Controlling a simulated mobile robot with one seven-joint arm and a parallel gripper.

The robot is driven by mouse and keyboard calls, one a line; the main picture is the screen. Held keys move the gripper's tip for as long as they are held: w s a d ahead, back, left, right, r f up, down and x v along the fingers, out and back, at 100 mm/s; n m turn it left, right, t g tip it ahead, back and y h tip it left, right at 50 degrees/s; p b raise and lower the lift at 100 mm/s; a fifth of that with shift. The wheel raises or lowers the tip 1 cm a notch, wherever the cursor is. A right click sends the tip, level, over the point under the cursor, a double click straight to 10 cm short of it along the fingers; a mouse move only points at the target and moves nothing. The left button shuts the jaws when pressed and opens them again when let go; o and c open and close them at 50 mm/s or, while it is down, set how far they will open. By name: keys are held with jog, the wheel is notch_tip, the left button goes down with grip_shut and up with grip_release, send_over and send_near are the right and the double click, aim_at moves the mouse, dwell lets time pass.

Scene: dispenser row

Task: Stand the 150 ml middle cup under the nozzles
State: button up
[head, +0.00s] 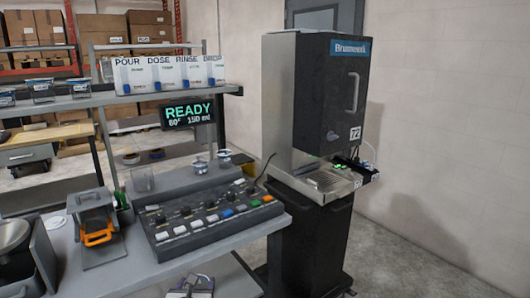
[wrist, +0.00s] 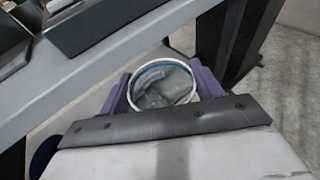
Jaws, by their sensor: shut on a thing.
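My gripper (wrist: 166,86) is shut on a clear cup (wrist: 138,82) with a blue and white rim, seen from above in the wrist view. The purple fingers press on either side of the cup. The cup is held beside the edge of the grey bench, over the floor. In the head view, the tall black and steel dispenser (head: 345,85) stands right of the bench. Its drip tray (head: 330,181) juts out at the front and looks empty. Green lights show in the recess above it. I cannot make out the nozzles there.
A button panel (head: 210,222) fills the bench's right part. A display (head: 187,115) reads READY, 80°, 150 ml. An orange-handled device (head: 97,235) sits left. Floor right of the dispenser is clear.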

jog(key=s+d+f+m+h+b, duration=0.1)
jog(key=s+d+f+m+h, duration=0.1)
jog(key=d+f, duration=0.7)
jog(key=s+d+f+m+h+b, duration=0.2)
jog(key=s+d+f, duration=0.1)
jog(key=d+f, duration=0.7)
jog(key=shift+h, duration=0.4)
